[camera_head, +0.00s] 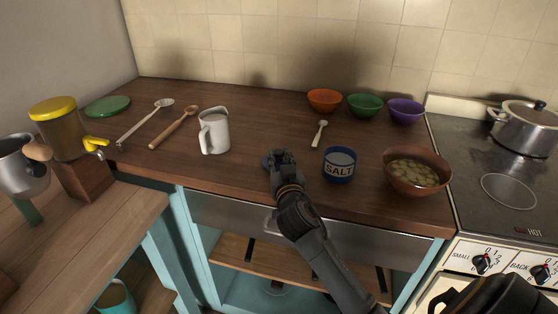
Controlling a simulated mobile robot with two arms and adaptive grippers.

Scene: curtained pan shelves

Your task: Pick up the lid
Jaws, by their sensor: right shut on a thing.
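My right gripper (279,160) is over the front part of the wooden counter, left of the blue salt jar (339,165). It is shut on a small dark bluish thing, which seems to be the lid; the fingers hide most of it. The salt jar stands upright with its top uncovered and pale contents showing. I cannot tell whether the held thing touches the counter. My left gripper is not in view.
A white jug (214,133) stands left of my gripper, and a brown bowl (416,171) stands right of the jar. A small spoon (319,133) and orange, green and purple bowls are behind. A lidded pot (524,128) is on the stove.

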